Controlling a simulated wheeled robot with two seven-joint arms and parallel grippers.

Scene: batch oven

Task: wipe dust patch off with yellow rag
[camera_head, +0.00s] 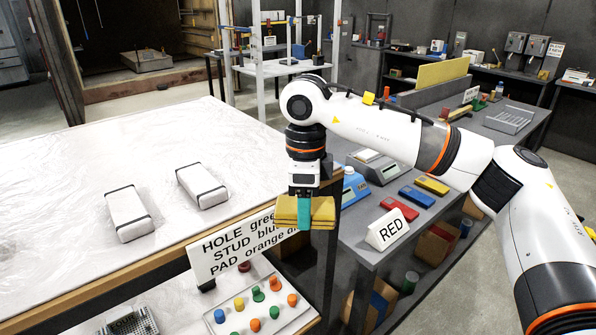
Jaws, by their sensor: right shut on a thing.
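The yellow rag (288,213) is a folded stack held in my right gripper (304,213), which points down. The gripper is shut on it, with a teal finger across the rag's near side. The rag appears by the right end of the white-topped table (100,190), in front of the lettered sign. I cannot tell whether it touches anything below. I cannot make out a distinct dust patch; the arm and rag hide part of the scene. My left gripper is not in view.
Two white strapped blocks (128,214) (202,185) lie on the white table; around them it is clear. The lettered sign (232,246) and a tray of coloured pegs (294,304) are at the front. A RED sign (388,229) and coloured boxes (399,208) stand on the grey bench.

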